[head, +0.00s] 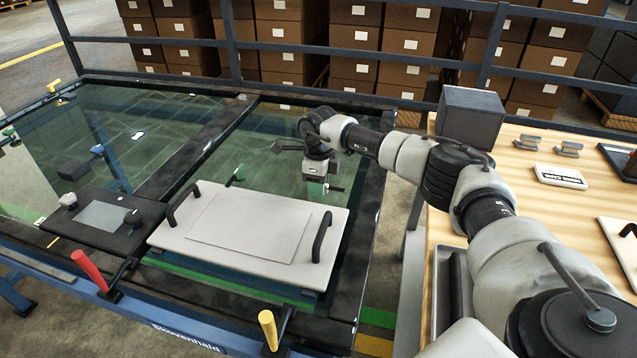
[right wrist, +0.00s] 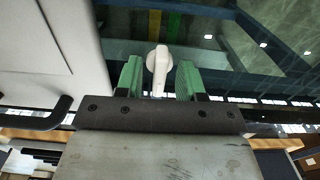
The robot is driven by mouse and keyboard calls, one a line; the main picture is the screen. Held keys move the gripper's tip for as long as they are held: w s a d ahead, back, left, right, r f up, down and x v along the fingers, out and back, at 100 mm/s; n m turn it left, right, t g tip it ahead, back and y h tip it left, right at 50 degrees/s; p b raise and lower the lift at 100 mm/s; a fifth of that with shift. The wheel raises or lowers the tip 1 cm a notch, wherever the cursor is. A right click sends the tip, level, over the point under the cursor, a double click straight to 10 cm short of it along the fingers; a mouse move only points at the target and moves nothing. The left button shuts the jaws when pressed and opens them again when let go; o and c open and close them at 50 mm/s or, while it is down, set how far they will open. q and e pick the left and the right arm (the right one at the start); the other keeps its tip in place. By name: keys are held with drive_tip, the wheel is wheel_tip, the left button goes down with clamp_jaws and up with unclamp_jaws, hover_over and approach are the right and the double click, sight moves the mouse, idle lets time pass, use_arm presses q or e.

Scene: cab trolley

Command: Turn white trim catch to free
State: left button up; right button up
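The white trim catch (right wrist: 159,68) shows in the right wrist view as a small white lever with a rounded head. It stands between the two green fingers of my right gripper (right wrist: 159,78), with a gap visible on each side. The catch cannot be made out there. The white trim panel (head: 215,250) has two black handles and also shows at the left in the right wrist view (right wrist: 45,45). My left gripper is not in view.
A dark panel (head: 105,218) lies left of the white one. A red lever (head: 90,270) and a yellow lever (head: 268,330) stand along the front edge. A wooden bench (head: 530,215) with a dark box (head: 470,117) is at the right. A railing runs behind.

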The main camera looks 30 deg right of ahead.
wheel_tip(320, 180, up, 11)
idle(0.4)
idle(0.4)
